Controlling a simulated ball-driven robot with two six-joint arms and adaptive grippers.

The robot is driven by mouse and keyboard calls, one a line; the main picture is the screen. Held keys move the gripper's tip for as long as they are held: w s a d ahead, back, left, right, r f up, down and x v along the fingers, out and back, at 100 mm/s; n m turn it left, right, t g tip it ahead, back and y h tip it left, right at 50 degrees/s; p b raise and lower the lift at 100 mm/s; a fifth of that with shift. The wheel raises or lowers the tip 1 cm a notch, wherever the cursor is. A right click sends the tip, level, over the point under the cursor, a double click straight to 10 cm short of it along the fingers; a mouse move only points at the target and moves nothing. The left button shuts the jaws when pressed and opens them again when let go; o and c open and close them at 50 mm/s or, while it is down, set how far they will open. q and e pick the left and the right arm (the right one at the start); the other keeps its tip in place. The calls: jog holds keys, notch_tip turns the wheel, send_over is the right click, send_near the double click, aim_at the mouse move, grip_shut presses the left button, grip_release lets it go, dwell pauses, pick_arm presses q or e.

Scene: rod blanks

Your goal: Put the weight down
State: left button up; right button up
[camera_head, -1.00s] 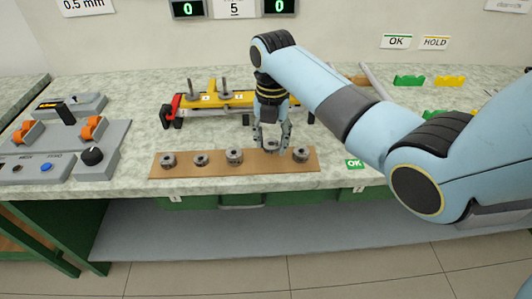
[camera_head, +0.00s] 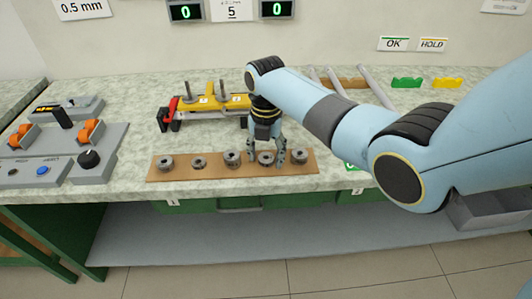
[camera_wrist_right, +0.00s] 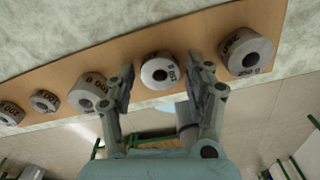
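A grey ring-shaped weight (camera_head: 266,157) with a dark centre hole sits in the row on the brown board (camera_head: 215,171), second from the right. My right gripper (camera_head: 266,163) is over it with one finger on each side. In the right wrist view the weight (camera_wrist_right: 160,71) lies between the spread fingertips (camera_wrist_right: 161,64), with a gap visible on both sides. The gripper is open. My left gripper is not in view.
More weights stand close by on the board: one to the right (camera_head: 299,156) and several to the left, the nearest one (camera_head: 232,157) close to a finger. A yellow stand (camera_head: 215,103) with upright pegs is behind. A grey control panel (camera_head: 60,150) is at the left.

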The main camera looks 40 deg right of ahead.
jog(key=shift+o, duration=0.4)
jog(key=shift+r, duration=0.1)
jog(key=shift+r, duration=0.35)
notch_tip(320, 180, up, 11)
jog(key=shift+r+p, duration=0.2)
jog(key=shift+p, duration=0.25)
